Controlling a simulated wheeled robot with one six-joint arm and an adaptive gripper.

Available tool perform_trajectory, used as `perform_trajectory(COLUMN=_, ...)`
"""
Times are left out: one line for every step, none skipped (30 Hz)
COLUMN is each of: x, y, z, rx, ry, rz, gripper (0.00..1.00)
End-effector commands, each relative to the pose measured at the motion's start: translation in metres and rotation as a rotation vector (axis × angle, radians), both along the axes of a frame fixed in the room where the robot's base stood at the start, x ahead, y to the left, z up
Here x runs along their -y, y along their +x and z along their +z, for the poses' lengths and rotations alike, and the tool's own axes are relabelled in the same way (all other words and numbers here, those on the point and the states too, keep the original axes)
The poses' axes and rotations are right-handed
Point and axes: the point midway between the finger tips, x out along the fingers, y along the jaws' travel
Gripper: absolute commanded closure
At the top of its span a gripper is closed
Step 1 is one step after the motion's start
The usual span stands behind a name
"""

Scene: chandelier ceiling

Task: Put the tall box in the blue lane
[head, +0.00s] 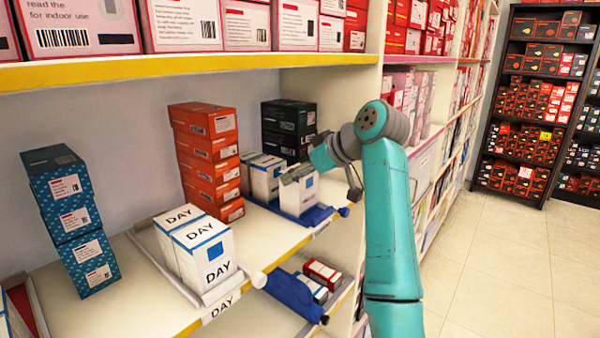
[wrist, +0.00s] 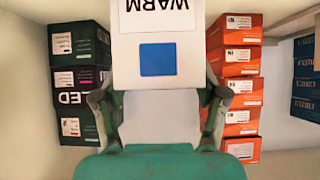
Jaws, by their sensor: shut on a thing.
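My gripper (head: 312,174) is shut on a tall white box (head: 299,196) at the right part of the shelf. In the wrist view the two fingers flank the box (wrist: 158,22), which shows the word WARM upside down and a blue square. In the head view the box is upright over the front of the blue lane (head: 316,217). I cannot tell if its base touches the lane. My gripper partly covers its top. More white boxes (head: 262,178) stand just behind and left of it.
White DAY boxes (head: 199,254) fill a white lane (head: 153,246) at left. Orange box stack (head: 213,178) and dark green stack (head: 283,132) stand behind. A blue patterned stack (head: 80,235) is far left. A yellow-edged shelf (head: 140,70) hangs above. The aisle floor (head: 500,270) is clear.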

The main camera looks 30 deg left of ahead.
Motion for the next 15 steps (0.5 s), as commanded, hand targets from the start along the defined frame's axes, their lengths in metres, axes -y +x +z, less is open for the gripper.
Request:
perform_trajectory(x=-0.0001, y=0.0000, z=0.0006, rx=0.000, ry=0.000, rz=0.000, gripper=0.73)
perform_trajectory(x=-0.0001, y=-0.0001, z=0.0006, rx=0.000, ry=0.000, rz=0.000, gripper=0.73)
perform_trajectory(x=-0.0001, y=-0.0001, z=0.0003, rx=0.000, ry=0.000, rz=0.000, gripper=0.73)
perform_trajectory(x=0.0000, y=-0.0001, z=-0.0003, rx=0.000, ry=0.000, rz=0.000, gripper=0.73)
perform_trajectory(x=-0.0001, y=-0.0001, z=-0.0009, rx=0.000, ry=0.000, rz=0.000, gripper=0.73)
perform_trajectory(x=-0.0001, y=-0.0001, z=-0.0021, rx=0.000, ry=0.000, rz=0.000, gripper=0.73)
perform_trajectory(x=-0.0001, y=-0.0001, z=-0.0029, rx=0.000, ry=0.000, rz=0.000, gripper=0.73)
perform_trajectory(x=-0.0001, y=-0.0001, z=-0.0026, rx=0.000, ry=0.000, rz=0.000, gripper=0.20)
perform_trajectory(x=0.0000, y=-0.0001, z=-0.0025, rx=0.000, ry=0.000, rz=0.000, gripper=0.10)
perform_trajectory(x=0.0000, y=-0.0001, z=-0.0025, rx=0.000, ry=-0.001, rz=0.000, gripper=0.03)
perform_trajectory(x=-0.0001, y=-0.0001, z=-0.0024, rx=0.000, ry=-0.001, rz=0.000, gripper=0.03)
perform_trajectory(x=0.0000, y=-0.0001, z=-0.0025, rx=0.000, ry=-0.001, rz=0.000, gripper=0.03)
perform_trajectory(x=0.0000, y=-0.0001, z=-0.0025, rx=0.000, ry=-0.001, rz=0.000, gripper=0.03)
perform_trajectory(x=0.0000, y=-0.0001, z=-0.0025, rx=0.000, ry=-0.001, rz=0.000, gripper=0.03)
perform_trajectory(x=-0.0001, y=-0.0001, z=-0.0024, rx=0.000, ry=-0.001, rz=0.000, gripper=0.03)
